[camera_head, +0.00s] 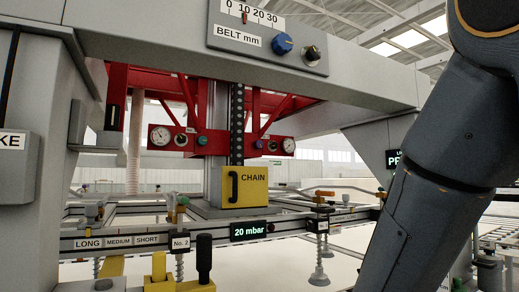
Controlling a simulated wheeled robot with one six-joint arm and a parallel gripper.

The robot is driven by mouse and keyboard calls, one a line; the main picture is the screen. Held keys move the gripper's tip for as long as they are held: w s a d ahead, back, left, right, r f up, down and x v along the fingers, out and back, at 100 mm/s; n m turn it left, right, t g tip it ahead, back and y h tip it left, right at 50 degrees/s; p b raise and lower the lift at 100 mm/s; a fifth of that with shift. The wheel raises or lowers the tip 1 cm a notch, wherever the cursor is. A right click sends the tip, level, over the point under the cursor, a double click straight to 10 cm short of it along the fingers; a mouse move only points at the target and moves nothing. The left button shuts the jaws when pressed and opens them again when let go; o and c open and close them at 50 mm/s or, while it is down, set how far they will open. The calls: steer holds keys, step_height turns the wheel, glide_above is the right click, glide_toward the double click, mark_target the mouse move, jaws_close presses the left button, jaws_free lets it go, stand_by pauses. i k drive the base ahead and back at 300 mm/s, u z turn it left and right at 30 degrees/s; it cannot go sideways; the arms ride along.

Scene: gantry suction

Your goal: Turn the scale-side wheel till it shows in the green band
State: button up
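A grey panel labelled BELT mm (237,36) hangs at the top centre. Above the label is a white scale (262,18) with marks 0, 10, 20 and 30, and a thin red pointer near 10. A blue wheel (282,44) sits right of the label, nearer the scale. A black knob (312,53) sits lower right of it. I cannot tell for sure which one is the scale-side wheel. I see no green band on the visible part of the scale; its top is cut off by the picture's edge. My gripper is out of view; only my arm shows at right.
A red beam with gauges (160,135) crosses behind. A yellow CHAIN box (245,187) with a black handle stands at centre. A rail (130,242) with LONG, MEDIUM, SHORT labels and a 20 mbar display (249,230) runs below. Grey columns stand at both sides.

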mark_target(258, 144)
steer(key=u, duration=0.1)
steer(key=i, duration=1.45)
steer(key=z, duration=0.5)
